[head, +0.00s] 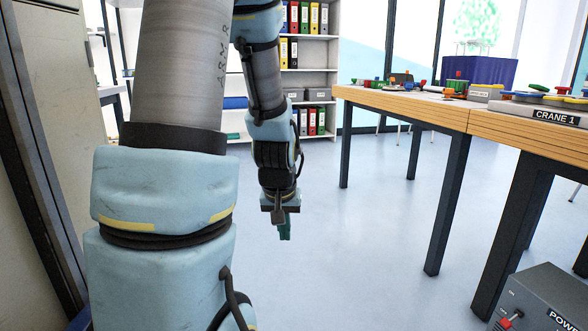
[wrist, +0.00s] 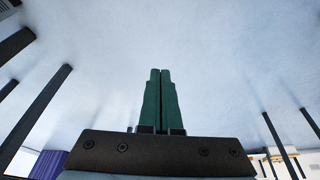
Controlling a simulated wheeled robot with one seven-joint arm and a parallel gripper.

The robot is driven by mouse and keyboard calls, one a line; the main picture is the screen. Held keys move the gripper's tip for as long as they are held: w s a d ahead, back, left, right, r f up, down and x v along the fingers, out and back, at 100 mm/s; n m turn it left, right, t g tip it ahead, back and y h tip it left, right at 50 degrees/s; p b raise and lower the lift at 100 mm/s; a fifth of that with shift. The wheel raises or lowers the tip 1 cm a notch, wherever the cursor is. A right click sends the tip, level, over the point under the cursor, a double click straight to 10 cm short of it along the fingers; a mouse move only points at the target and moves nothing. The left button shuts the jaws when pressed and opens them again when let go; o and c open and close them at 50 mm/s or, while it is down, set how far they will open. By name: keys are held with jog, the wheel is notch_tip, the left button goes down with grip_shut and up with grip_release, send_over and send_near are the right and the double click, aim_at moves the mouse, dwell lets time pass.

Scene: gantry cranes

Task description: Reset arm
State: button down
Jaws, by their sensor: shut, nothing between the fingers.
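My gripper (head: 285,234) hangs from my folded arm and points down over open floor, left of the tables in the head view. In the wrist view its two green fingers (wrist: 160,74) lie together side by side, shut, with nothing held. My large arm links cover the left part of the head view. The gripper touches nothing that I can see.
Wooden tables (head: 455,115) with dark legs stand at the right, bearing colourful parts and a base labelled CRANE 1 (head: 556,115). A grey power box (head: 545,300) sits at lower right. A shelf with binders (head: 308,72) stands behind. The floor (head: 350,240) between is clear.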

jog(key=s+a+r+g+p, duration=0.1)
jog(key=s+a+r, duration=0.1)
jog(key=s, duration=0.2)
jog(key=s+a+r+g, duration=0.1)
jog(key=s+a+r, duration=0.1)
jog(key=s+a, duration=0.15)
notch_tip(320, 180, up, 38)
jog(key=d+p, duration=0.1)
jog(key=p, duration=3.7)
jog(key=shift+s, duration=0.25)
